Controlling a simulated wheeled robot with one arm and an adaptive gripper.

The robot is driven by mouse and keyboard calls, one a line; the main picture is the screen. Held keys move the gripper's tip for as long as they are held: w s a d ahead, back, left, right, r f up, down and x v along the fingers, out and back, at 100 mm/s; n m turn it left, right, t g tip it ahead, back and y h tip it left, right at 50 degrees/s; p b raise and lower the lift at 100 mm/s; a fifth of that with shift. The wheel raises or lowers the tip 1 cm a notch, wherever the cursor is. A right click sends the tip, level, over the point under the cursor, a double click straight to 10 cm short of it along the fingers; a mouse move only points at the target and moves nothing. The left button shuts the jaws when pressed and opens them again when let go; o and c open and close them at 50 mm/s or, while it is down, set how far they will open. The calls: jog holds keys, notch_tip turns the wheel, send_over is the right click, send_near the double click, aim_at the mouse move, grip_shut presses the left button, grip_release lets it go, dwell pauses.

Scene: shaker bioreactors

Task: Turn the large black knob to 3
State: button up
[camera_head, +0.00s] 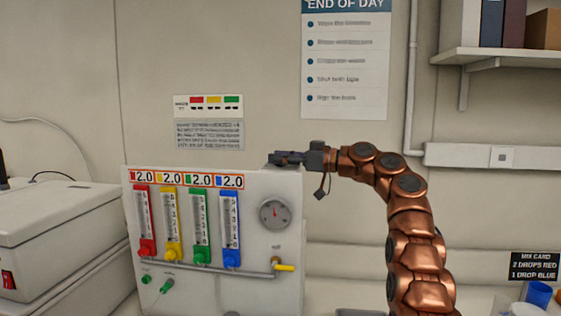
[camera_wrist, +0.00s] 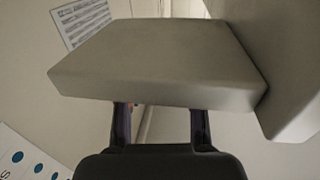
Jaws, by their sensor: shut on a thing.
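No large black knob shows in either view. The white panel (camera_head: 262,184) stands at the left in the head view, with a round dial gauge (camera_head: 274,213) on its front. My gripper (camera_head: 275,159) reaches in from the right at the panel's top right corner. In the wrist view the two dark fingers (camera_wrist: 160,118) are spread and run up to a pale grey block (camera_wrist: 160,65). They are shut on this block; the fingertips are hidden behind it. I cannot tell how the block joins the panel.
The panel carries red, yellow, green and blue flow tubes (camera_head: 187,225), small green knobs (camera_head: 166,286) and a yellow lever (camera_head: 284,267). A white machine (camera_head: 60,225) stands at the left. A wall shelf (camera_head: 497,56) is at the upper right; a blue cup (camera_head: 538,294) is below.

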jog(key=shift+f, duration=0.15)
jog(key=o, duration=1.2)
jog(key=shift+c, duration=0.2)
jog(key=shift+d, duration=0.1)
jog(key=shift+s+d+r, duration=0.2)
jog(key=shift+s+d, duration=0.15)
jog(key=shift+d, duration=0.4)
jog(key=v, duration=1)
jog(key=shift+d, duration=0.1)
